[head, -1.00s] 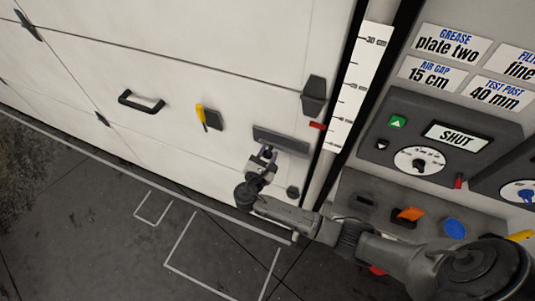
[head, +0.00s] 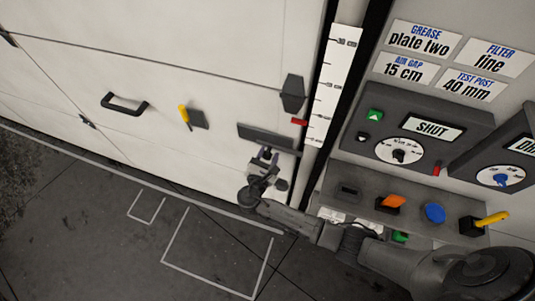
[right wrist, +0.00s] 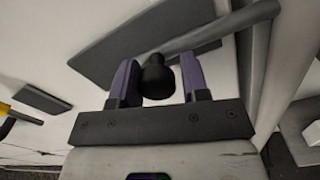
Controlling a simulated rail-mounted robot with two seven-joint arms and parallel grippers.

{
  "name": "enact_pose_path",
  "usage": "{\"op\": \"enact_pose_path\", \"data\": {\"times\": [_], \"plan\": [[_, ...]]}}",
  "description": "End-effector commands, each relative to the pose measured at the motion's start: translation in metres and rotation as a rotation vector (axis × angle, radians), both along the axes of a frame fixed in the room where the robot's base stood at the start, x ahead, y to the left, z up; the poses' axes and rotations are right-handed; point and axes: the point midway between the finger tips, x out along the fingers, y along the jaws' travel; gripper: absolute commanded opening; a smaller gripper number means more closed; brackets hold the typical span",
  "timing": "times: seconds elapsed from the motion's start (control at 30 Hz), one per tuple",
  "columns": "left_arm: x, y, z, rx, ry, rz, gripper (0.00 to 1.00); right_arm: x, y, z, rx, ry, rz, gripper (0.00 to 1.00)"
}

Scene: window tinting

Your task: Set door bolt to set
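The door bolt appears as a dark plate (head: 266,137) low on the white door near its right edge. In the right wrist view a grey bar (right wrist: 228,30) runs over a dark plate (right wrist: 150,42), with a black knob (right wrist: 157,80) below the bar. My right gripper (head: 264,157) is at the lower edge of the plate in the head view. In the right wrist view its purple fingers (right wrist: 158,82) stand apart on either side of the knob, with a visible gap on the right. The bolt's end and any set mark are hidden or too small to tell. My left gripper is not in view.
A black handle (head: 124,104) and a yellow lever (head: 184,115) are on the door to the left. A dark block (head: 292,93) and a red tab (head: 299,122) sit above the plate. A control panel (head: 398,112) reading SHUT stands right. The marked floor (head: 215,255) is clear.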

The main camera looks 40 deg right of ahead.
Motion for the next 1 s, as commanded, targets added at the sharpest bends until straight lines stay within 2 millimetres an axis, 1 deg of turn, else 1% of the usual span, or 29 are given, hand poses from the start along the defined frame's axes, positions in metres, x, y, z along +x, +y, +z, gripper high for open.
{"op": "enact_pose_path", "data": {"times": [0.03, 0.17, 0.2, 0.43, 0.53, 0.67, 1.0], "plan": [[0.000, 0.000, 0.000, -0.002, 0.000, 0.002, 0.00, 0.000, 0.000, 0.000, 0.000, 0.001, 0.000, 0.47], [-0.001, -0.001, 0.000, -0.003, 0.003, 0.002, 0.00, 0.000, 0.000, -0.001, 0.001, 0.002, 0.002, 0.59], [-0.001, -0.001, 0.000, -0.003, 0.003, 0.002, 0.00, 0.000, 0.000, -0.001, 0.001, 0.002, 0.002, 0.60], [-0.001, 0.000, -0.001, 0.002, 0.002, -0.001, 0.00, 0.000, 0.002, -0.001, 0.001, 0.003, 0.003, 0.60], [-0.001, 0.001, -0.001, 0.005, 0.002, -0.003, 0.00, -0.004, 0.007, -0.001, 0.003, 0.003, 0.004, 0.60], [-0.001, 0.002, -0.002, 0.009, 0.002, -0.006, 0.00, -0.015, 0.023, -0.002, 0.005, 0.004, 0.004, 0.60], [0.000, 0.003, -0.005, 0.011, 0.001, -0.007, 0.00, -0.054, 0.077, -0.002, 0.005, 0.004, 0.004, 0.60]]}}
